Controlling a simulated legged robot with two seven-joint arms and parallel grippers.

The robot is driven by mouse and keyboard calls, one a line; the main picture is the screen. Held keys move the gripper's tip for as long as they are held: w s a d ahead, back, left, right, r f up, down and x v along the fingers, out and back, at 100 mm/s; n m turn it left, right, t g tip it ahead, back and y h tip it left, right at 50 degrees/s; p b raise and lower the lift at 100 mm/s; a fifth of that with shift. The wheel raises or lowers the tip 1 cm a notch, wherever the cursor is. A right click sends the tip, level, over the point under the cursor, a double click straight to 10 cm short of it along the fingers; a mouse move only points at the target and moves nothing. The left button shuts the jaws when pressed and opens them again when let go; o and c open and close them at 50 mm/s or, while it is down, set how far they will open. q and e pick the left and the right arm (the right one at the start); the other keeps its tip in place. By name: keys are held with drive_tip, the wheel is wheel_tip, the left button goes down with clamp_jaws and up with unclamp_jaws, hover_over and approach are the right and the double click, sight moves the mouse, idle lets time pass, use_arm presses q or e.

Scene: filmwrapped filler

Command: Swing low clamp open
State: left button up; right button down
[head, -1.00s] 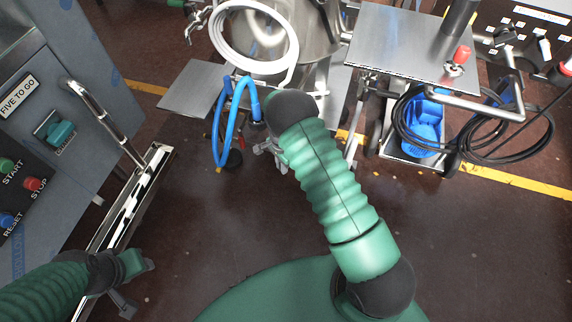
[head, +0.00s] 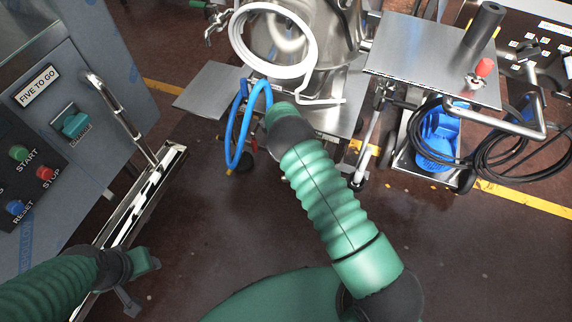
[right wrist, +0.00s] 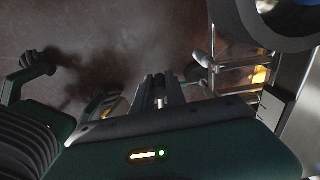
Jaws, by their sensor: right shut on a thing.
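My right arm reaches from the bottom right to the steel tank (head: 335,30) in the head view, and its forearm hides the gripper there. In the right wrist view my right gripper (right wrist: 160,98) is shut on a thin pale metal piece (right wrist: 160,88), apparently part of the low clamp. The rest of the clamp is hidden or too dark to make out. My left gripper (head: 140,280) is at the lower left of the head view, beside the steel rail of the cabinet and away from the tank. Whether its fingers are apart is unclear.
A blue hose (head: 232,135) and a white hose (head: 237,35) hang at the tank. A steel cart (head: 425,65) stands right of it, with a blue motor (head: 437,140) and black cables below. A control cabinet (head: 75,55) stands left. The floor between is clear.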

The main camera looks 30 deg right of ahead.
drive_tip(key=shift+w+d+m+b, duration=0.2)
drive_tip(key=shift+w+m+b, duration=0.5)
drive_tip(key=shift+m, duration=0.6)
drive_tip(key=shift+w+r, duration=0.1)
drive_tip(key=shift+w, duration=0.1)
drive_tip(key=c, duration=1.4)
unclamp_jaws()
drive_tip(key=shift+d, duration=0.1)
drive_tip(key=shift+o, duration=0.2)
drive_tip(key=shift+s, duration=0.1)
wheel_tip(320, 180, up, 17)
drive_tip(key=p, duration=0.5)
drive_tip(key=shift+p, duration=0.3)
